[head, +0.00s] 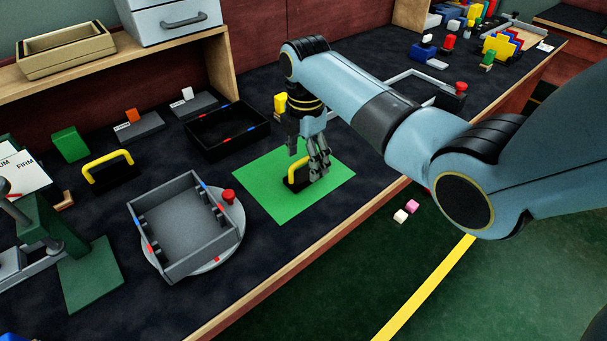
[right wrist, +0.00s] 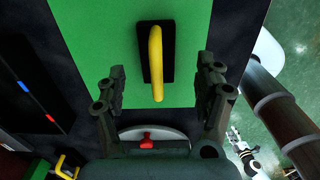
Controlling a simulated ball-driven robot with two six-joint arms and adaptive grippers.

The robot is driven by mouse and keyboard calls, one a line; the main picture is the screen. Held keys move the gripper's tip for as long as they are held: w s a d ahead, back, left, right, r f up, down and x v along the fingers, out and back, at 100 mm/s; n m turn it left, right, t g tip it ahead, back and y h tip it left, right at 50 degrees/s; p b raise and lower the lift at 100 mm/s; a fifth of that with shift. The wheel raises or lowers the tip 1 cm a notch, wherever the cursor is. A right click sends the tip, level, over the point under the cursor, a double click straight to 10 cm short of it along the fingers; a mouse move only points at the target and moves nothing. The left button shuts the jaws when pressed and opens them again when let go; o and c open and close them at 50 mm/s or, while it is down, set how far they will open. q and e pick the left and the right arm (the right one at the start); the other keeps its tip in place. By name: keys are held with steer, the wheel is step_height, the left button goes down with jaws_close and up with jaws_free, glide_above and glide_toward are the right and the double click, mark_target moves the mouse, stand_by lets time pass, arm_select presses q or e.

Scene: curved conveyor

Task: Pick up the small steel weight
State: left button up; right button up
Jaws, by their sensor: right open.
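I cannot pick out a small steel weight for certain in either view. My right gripper (head: 318,174) is open over the green mat. Below it is a black block (head: 291,185) with a yellow handle (head: 297,167), partly hidden by the fingers in the head view. In the right wrist view the open gripper (right wrist: 163,82) has one finger on each side of the yellow handle (right wrist: 156,60), apart from it. The black block (right wrist: 144,62) lies flat under that handle. Nothing is held. My left gripper is not in view.
The green mat (head: 255,190) lies near the table's front edge. A grey open box (head: 180,262) sits on a round turntable (head: 237,225) with a red knob. A black tray (head: 205,140) is behind. Another yellow handle (head: 108,165) stands at left, near a green block (head: 70,143).

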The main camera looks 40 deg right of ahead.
mark_target(303, 163)
step_height(303, 163, down, 4)
steer(key=shift+w+f+b, duration=0.15)
steer(key=shift+f+b, duration=0.1)
steer(key=shift+b, duration=0.15)
steer(key=shift+r, duration=0.1)
jaws_close()
